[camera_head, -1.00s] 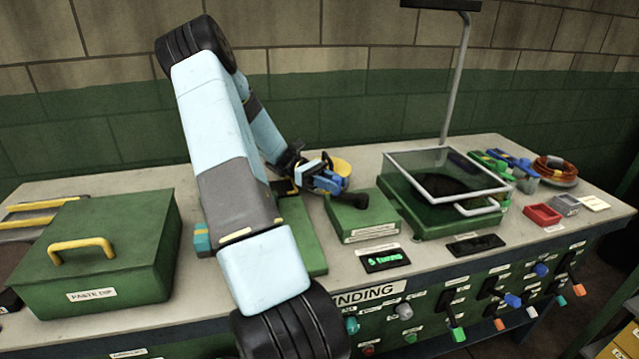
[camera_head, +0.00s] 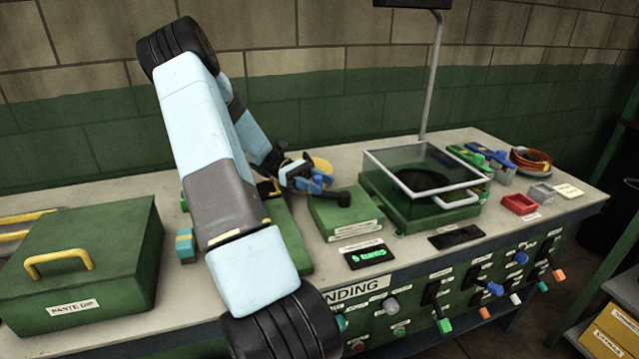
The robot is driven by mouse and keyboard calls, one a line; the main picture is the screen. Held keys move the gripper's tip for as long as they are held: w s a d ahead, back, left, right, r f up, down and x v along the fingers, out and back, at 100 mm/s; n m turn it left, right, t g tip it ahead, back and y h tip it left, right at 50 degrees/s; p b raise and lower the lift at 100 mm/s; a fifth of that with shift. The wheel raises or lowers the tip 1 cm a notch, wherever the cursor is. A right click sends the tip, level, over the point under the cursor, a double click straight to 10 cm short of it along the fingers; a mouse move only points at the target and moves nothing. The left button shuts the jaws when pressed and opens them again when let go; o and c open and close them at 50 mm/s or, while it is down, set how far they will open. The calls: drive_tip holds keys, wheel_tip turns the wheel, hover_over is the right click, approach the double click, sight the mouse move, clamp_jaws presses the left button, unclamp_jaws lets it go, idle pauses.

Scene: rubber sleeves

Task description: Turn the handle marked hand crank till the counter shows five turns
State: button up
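The counter (camera_head: 367,255) is a small black display with green lit text on the bench front; its digits are blurred now. Behind it stands a green box (camera_head: 345,222) with a white label too small to read and a dark round knob (camera_head: 343,199) at its top. My gripper (camera_head: 318,183) is at the back left of this box, near the knob. The crank itself is largely hidden behind my arm and gripper. Blue and yellow parts show around the gripper, and I cannot tell whether its fingers are closed on the handle.
A green paste dip box (camera_head: 85,255) with a yellow handle stands at left. A glass-lidded green tray (camera_head: 425,190) stands right of the crank box. A red bin (camera_head: 519,204), tools and a coiled cable (camera_head: 531,160) lie at right. Switches line the bench front (camera_head: 440,310).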

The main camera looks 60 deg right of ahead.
drive_tip(key=w+d, duration=0.1)
drive_tip(key=w, duration=1.2)
drive_tip(key=shift+w, duration=0.4)
drive_tip(key=shift+s+d, duration=0.1)
drive_tip(key=shift+s, duration=0.05)
idle(2.0)
drive_tip(key=s, duration=0.9)
drive_tip(key=s+a, duration=0.1)
drive_tip(key=s, duration=0.3)
drive_tip(key=shift+s, duration=0.2)
drive_tip(key=shift+w+a, duration=0.1)
drive_tip(key=shift+a, duration=0.05)
